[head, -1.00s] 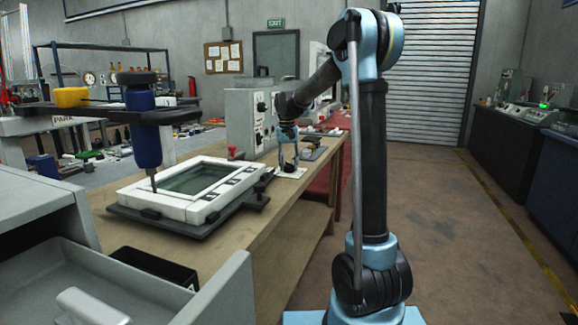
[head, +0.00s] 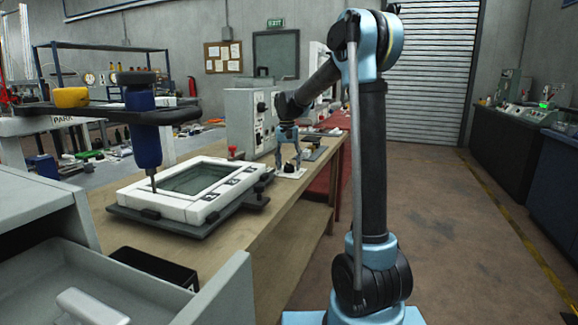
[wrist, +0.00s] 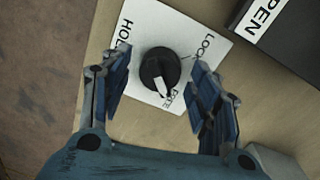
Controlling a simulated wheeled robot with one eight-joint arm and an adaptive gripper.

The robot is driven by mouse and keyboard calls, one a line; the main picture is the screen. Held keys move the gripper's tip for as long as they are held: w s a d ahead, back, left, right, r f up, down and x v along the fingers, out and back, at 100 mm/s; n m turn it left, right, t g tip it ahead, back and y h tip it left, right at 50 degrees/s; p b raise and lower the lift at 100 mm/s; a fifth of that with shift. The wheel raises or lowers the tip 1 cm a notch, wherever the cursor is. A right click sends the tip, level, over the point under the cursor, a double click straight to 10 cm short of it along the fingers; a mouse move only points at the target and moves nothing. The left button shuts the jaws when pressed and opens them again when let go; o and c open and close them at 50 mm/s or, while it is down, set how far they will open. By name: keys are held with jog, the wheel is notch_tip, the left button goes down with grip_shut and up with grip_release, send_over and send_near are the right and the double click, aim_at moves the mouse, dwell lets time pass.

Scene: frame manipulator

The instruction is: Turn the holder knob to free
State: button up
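The holder knob (wrist: 158,66) is round and black with a white pointer, which points toward the bottom of the wrist view. It sits on a white label plate (wrist: 190,28) with "HOL…" at the left, "LOCK" at the upper right and a partly hidden word below right. The knob also shows small and dark in the head view (head: 289,168). My gripper (wrist: 157,56) is open, with one blue finger on each side of the knob. A gap shows on both sides, so it is not shut on the knob. My gripper also shows in the head view (head: 290,172).
A dark block with an "OPEN"-like label (wrist: 290,40) lies at the upper right of the wrist view. A white frame (head: 140,187) with a blue driver above it stands nearer on the bench (head: 262,245). A grey box (head: 245,120) stands behind the gripper.

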aim_at(288, 163)
notch_tip(288, 163, up, 12)
jog(key=shift+a, duration=0.25)
dwell(0.6)
jog(key=s+d+f, duration=0.2)
jog(key=s+d, duration=0.2)
jog(key=s, duration=0.3)
jog(key=s+d+f+n+t, duration=0.1)
jog(key=s+d+f, duration=0.25)
jog(key=s, duration=0.45)
jog(key=s+d+f, duration=0.2)
jog(key=s+d, duration=0.3)
jog(key=s, duration=0.2)
jog(key=s+d+f, duration=0.2)
jog(key=s+f, duration=0.7)
jog(key=s+d+f+n+t, duration=0.1)
jog(key=s+d+f, duration=0.2)
jog(key=s+f, duration=0.5)
jog(key=shift+s+f, duration=0.35)
jog(key=shift+s, duration=0.4)
